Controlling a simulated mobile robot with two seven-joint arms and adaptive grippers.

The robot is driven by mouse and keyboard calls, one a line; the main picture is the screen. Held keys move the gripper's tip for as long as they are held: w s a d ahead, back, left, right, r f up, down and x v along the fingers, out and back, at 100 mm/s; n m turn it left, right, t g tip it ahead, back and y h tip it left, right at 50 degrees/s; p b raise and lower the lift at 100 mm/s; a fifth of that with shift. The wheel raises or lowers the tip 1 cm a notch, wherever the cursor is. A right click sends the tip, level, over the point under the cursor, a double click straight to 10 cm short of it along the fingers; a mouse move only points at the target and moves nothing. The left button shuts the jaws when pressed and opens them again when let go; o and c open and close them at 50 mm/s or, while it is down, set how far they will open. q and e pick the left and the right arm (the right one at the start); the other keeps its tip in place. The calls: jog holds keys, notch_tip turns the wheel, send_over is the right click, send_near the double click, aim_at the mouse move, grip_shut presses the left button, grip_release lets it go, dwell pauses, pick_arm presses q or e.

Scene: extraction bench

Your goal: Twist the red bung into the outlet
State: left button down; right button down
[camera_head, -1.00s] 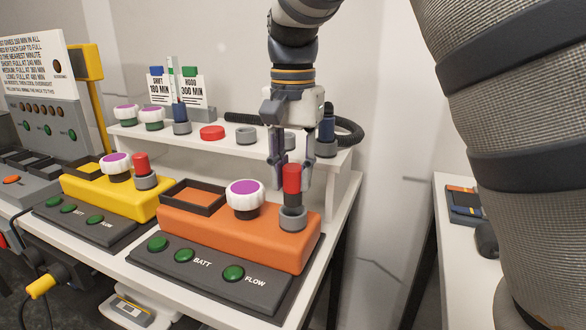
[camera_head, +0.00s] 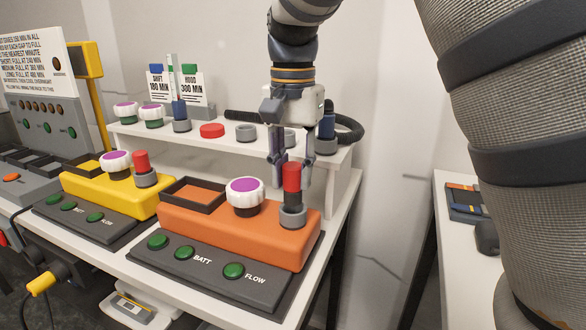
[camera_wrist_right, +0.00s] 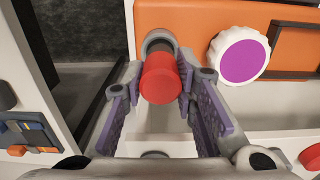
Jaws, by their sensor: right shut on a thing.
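The red bung (camera_head: 291,178) stands upright in the grey ring of the outlet (camera_head: 293,217), at the right end of the orange unit (camera_head: 190,223). My right gripper (camera_head: 292,172) comes down from above, with its fingers on either side of the bung, shut on it. In the right wrist view the bung (camera_wrist_right: 161,80) sits between the purple-padded fingers (camera_wrist_right: 160,92), with the grey ring (camera_wrist_right: 158,42) partly hidden behind it. How deep the bung sits is hidden. My left gripper is not in view.
A white knob with a purple top (camera_head: 245,195) stands just left of the outlet. A yellow unit (camera_head: 118,193) with its own red bung (camera_head: 141,160) is further left. Behind is a raised white shelf (camera_head: 225,145) with a red disc (camera_head: 212,131) and grey rings.

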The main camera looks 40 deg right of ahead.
aim_at(293, 188)
jog(key=shift+f, duration=1.7)
jog(key=m, duration=0.3)
jog(key=shift+m, duration=0.4)
jog(key=m, duration=0.5)
jog(key=c, duration=1.2)
grip_release()
notch_tip(293, 188, up, 12)
